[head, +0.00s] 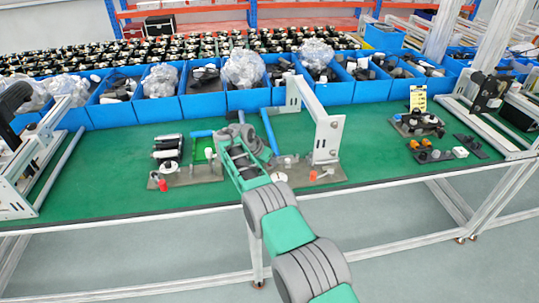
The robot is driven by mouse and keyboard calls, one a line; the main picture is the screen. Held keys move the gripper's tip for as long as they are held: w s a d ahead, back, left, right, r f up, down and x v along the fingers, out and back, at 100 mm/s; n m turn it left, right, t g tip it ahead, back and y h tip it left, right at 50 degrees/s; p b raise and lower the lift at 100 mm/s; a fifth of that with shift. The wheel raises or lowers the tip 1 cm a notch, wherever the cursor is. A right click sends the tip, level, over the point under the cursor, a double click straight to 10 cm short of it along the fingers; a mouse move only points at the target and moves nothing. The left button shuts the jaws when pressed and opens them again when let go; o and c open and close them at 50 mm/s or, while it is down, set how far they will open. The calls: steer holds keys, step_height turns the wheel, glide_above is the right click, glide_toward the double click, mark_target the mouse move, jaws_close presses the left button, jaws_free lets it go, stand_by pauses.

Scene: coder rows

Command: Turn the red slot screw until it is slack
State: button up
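A small red piece (162,184) stands at the front left of a grey fixture plate. Another small red piece (313,175) stands on the plate to the right of my arm. Both are too small to show a slot, so I cannot tell which is the red slot screw. My arm reaches from the lower right over the table's front edge. My gripper is near the back of the fixtures, between the two red pieces and behind both. My arm hides its fingertips, so I cannot see whether it is open or holds anything.
Blue bins (205,105) line the back of the green table (110,185). A white metal bracket (328,135) rises right of my arm. Fixtures with black parts and orange knobs (424,156) stand farther right. The green surface at left and between the fixtures is clear.

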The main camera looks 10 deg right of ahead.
steer(key=shift+s+p, duration=0.1)
steer(key=shift+p, duration=0.2)
steer(key=shift+a+p, duration=0.1)
steer(key=shift+p, duration=0.25)
jaws_close()
stand_by(0.4)
jaws_free()
stand_by(0.3)
steer(key=shift+r+p, duration=1.9)
steer(key=shift+r, duration=0.6)
